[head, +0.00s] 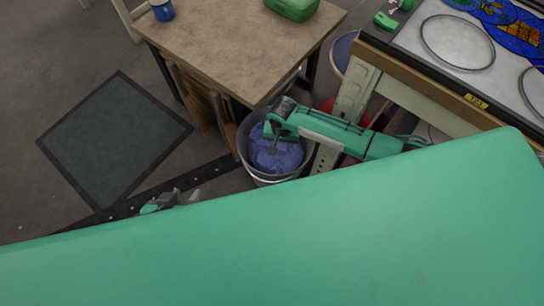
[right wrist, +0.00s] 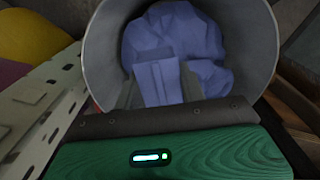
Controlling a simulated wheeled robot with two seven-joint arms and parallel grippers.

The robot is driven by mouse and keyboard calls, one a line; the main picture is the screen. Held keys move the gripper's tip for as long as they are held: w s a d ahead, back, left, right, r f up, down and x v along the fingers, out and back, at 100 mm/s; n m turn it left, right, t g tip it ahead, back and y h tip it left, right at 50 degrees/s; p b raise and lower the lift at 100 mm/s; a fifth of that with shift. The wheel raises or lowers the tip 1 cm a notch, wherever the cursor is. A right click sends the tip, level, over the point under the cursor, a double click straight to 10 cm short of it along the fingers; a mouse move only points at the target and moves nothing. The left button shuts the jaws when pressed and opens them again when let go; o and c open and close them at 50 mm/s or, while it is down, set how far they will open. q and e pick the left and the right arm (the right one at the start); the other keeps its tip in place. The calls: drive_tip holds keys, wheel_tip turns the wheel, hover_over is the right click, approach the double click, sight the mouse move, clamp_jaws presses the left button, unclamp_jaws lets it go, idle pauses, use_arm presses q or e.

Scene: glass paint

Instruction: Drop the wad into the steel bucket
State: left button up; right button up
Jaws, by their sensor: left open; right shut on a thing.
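The wad (head: 285,158) is crumpled blue-violet cloth at the mouth of the steel bucket (head: 243,150), within its rim as seen from above. My right gripper (head: 272,145) reaches over the bucket from the right, pointing down, and is shut on the wad. In the right wrist view, part of the wad (right wrist: 160,84) sits between the two fingers, with more blue cloth just beyond inside the grey bucket wall (right wrist: 252,45). I cannot tell whether the cloth touches the bucket's bottom. My left gripper (head: 172,198) is open and empty, low at the left, partly hidden.
A brown-topped table (head: 235,45) stands behind the bucket, with a blue mug (head: 162,10) and a green box (head: 292,8). A workbench with a wooden edge (head: 425,75) is at the right. A dark mat (head: 115,138) lies on open floor at left.

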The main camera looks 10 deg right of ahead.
drive_tip(key=shift+f+b, duration=0.6)
drive_tip(key=shift+f, duration=0.1)
use_arm(q)
drive_tip(key=shift+w+d+r+t+h+b, duration=0.15)
drive_tip(key=shift+w+d+t+h, duration=0.15)
drive_tip(key=shift+d+t, duration=0.4)
drive_tip(key=shift+w+d+f+t+h+b, duration=0.1)
drive_tip(key=shift+w+d+t+h+b, duration=0.25)
drive_tip(key=shift+d, duration=0.55)
drive_tip(key=shift+w+d+r+t+h, duration=0.15)
drive_tip(key=shift+d+t+h, duration=0.3)
drive_tip(key=shift+d+t, duration=0.3)
use_arm(e)
drive_tip(key=shift+f, duration=0.4)
drive_tip(key=o, duration=1.1)
use_arm(q)
drive_tip(key=shift+f, duration=0.1)
